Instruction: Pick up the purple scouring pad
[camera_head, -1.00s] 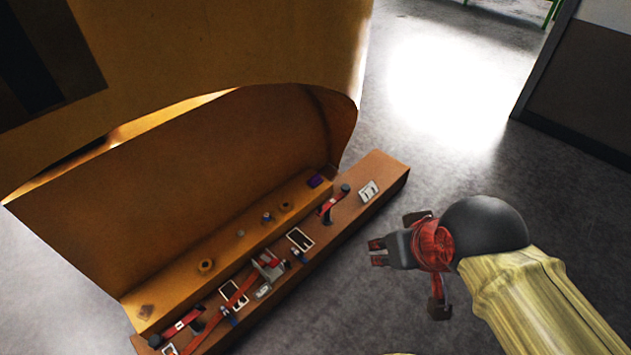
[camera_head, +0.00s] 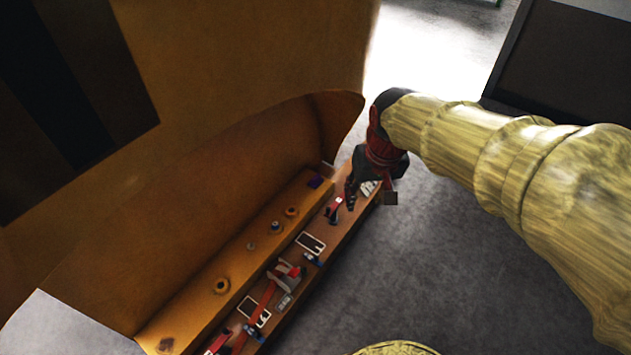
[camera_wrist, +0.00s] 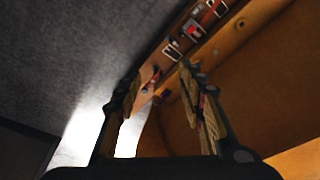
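The purple scouring pad (camera_head: 315,181) is a small dark purple block. It lies on the upper orange ledge, near its far right end, against the curved orange casting. In the wrist view a small purple patch (camera_wrist: 166,94) that looks like the pad shows between the fingers, some way off. My gripper (camera_head: 352,192) points down over the far end of the lower brown shelf, to the right of the pad and apart from it. In the wrist view my gripper (camera_wrist: 166,90) has its two fingers spread with nothing between them.
The lower brown shelf (camera_head: 325,262) holds red-handled tools, framed cards (camera_head: 310,243) and small blue items. Round orange fittings (camera_head: 221,285) stand on the upper ledge. The tall orange casting wall (camera_head: 235,175) rises behind. Grey floor to the right is open.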

